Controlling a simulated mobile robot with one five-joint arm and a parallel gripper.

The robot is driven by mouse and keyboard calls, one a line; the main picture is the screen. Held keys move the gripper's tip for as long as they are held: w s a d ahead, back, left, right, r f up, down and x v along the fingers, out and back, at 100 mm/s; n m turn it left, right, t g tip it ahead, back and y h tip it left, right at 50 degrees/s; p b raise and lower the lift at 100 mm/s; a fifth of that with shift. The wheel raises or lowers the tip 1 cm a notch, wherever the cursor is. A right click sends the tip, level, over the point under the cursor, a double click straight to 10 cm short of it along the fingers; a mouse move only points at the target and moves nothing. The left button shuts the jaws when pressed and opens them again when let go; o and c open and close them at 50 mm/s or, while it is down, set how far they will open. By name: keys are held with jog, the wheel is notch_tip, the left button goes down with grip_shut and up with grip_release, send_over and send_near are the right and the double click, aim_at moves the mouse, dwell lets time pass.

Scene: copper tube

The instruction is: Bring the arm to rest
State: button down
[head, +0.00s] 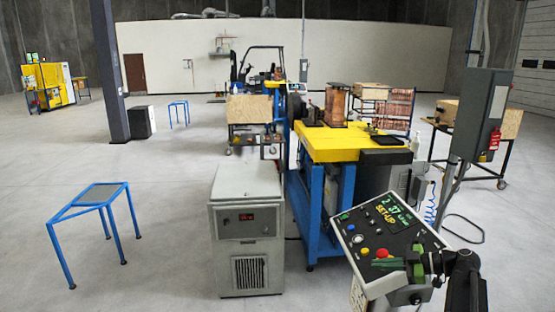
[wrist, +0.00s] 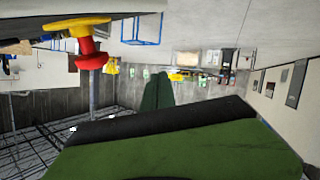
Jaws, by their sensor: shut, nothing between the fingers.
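My gripper (head: 398,265) is at the lower right of the head view, its green fingers over the lower part of a tilted control panel (head: 372,228). The fingers are shut and empty. A red button (head: 381,253) on the panel shows just beyond the fingertips. In the wrist view, the green fingers (wrist: 157,92) fill the bottom, and a red and yellow mushroom button (wrist: 88,50) hangs at upper left, apart from them. I cannot tell from the head view whether the fingers touch the panel. My black arm comes in from the lower right edge.
A grey cabinet (head: 247,225) stands left of the panel, beside a yellow-topped blue machine (head: 335,150). A grey post with an electrical box (head: 485,112) rises at right. A blue stand (head: 90,205) is at left, with open floor around it.

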jog(key=s+a+f+m+g+h+b, duration=0.15)
jog(key=a+f, duration=0.35)
jog(key=a, duration=0.5)
jog(key=s+a+f+g+h+b, duration=0.1)
jog(key=s+a+f+g+h, duration=0.15)
jog(key=a+f, duration=0.5)
jog(key=s+a+f+m+g+h+b, duration=0.1)
jog(key=s+a+f+g+b, duration=0.2)
jog(key=a, duration=0.8)
jog(key=s+d+f+m+h, duration=0.1)
jog(key=d+f+m+h, duration=0.1)
jog(key=m, duration=0.4)
jog(key=s+d+f+m+h+p, duration=0.1)
jog(key=s+d+f+m+h, duration=0.1)
jog(key=d+m+h, duration=0.3)
jog(key=shift+d+f+m, duration=0.15)
jog(key=shift+f+m, duration=0.6)
jog(key=shift+m, duration=0.4)
